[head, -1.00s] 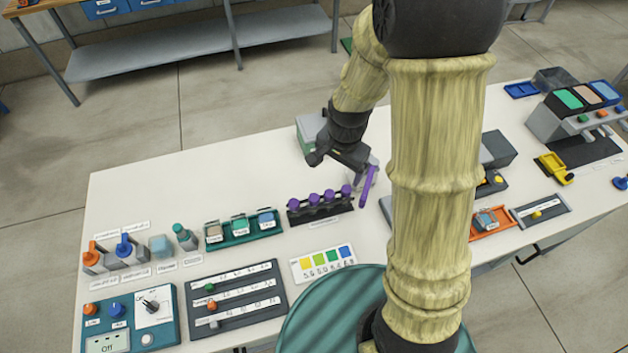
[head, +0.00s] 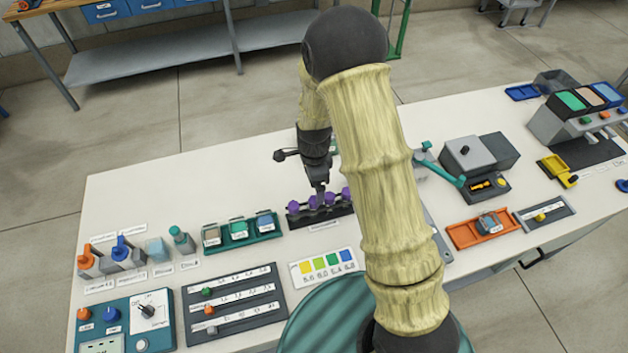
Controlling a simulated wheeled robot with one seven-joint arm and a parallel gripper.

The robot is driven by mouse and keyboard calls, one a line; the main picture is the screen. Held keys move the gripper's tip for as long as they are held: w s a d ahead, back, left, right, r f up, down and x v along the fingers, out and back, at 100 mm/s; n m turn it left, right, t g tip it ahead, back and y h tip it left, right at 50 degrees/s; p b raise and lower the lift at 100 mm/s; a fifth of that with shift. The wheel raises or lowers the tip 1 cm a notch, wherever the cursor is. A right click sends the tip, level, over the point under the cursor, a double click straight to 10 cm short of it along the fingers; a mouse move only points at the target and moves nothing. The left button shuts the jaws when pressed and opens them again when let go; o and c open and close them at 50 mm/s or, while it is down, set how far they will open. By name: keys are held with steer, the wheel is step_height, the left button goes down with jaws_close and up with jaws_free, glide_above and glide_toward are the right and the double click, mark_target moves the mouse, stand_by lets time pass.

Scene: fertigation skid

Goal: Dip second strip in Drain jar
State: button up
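A dark rack (head: 308,219) stands mid-bench with several purple-ended strips (head: 295,205) in it. My gripper (head: 319,196) points down at the middle of the rack, among the purple ends. Its fingers are too small and overlapped to show whether they are open or closed on a strip. A teal tray (head: 258,236) left of the rack holds three small jars: a grey-beige one (head: 211,235), a green one (head: 239,228) and a blue one (head: 265,221). Another labelled jar (head: 488,224) sits in an orange tray at right. The labels are unreadable, so I cannot tell which is Drain.
A colour chart (head: 324,268) lies in front of the rack, beside a dark slider panel (head: 235,303). Orange and blue valves (head: 121,250) stand at left. A grey device (head: 468,160) stands at right. My arm hides part of the bench right of the rack.

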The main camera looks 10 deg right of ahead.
mark_target(314, 200)
steer(key=shift+f+b, duration=2.9)
steer(key=shift+f, duration=1.4)
steer(key=c, duration=1.6)
steer(key=shift+r, duration=0.1)
steer(key=shift+r+p, duration=3.05)
steer(key=shift+r, duration=0.7)
steer(key=shift+f, duration=0.1)
